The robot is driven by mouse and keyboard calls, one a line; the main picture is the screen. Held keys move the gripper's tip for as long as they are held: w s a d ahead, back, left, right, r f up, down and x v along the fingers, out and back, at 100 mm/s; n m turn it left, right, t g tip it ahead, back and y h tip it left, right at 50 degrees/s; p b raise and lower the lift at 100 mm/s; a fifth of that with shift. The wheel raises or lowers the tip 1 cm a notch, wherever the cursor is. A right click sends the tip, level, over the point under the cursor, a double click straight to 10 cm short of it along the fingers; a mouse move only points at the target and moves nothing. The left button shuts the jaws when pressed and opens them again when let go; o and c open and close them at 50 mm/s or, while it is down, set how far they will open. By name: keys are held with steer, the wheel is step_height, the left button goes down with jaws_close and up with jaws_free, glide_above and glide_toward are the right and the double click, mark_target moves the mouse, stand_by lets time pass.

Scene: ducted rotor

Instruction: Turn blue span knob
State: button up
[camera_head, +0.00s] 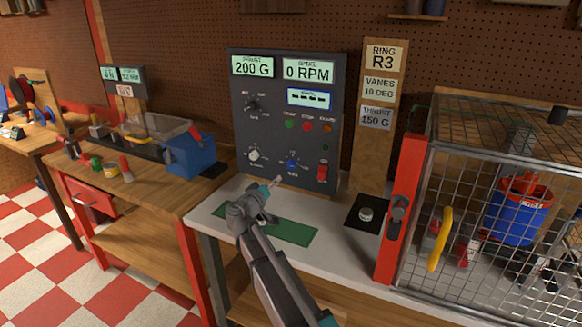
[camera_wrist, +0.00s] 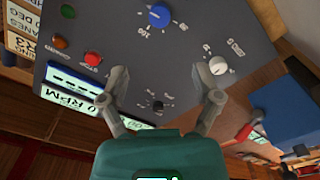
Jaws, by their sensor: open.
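The blue span knob (camera_head: 292,164) is low on the dark grey control panel (camera_head: 270,130), right of the white knob (camera_head: 254,155). In the wrist view, which is upside down, the blue knob (camera_wrist: 159,16) sits at the top centre with its dial scale, beyond my fingertips. My gripper (camera_wrist: 161,75) is open and empty, with its fingers spread. The white knob (camera_wrist: 218,65) shows near the right fingertip; I cannot tell if they touch. In the head view my gripper (camera_head: 274,184) is in front of the panel's lower part, left of and below the blue knob.
The panel displays read 200 G and 0 RPM. A red switch (camera_head: 322,172) is right of the blue knob. A black dial (camera_head: 252,105) is higher up. A green mat (camera_head: 290,232) lies on the bench. A wire cage (camera_head: 480,180) stands at right.

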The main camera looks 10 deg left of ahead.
mark_target(290, 166)
steer(key=x, duration=1.3)
steer(key=shift+w+f, duration=0.1)
steer(key=shift+w, duration=0.05)
jaws_close()
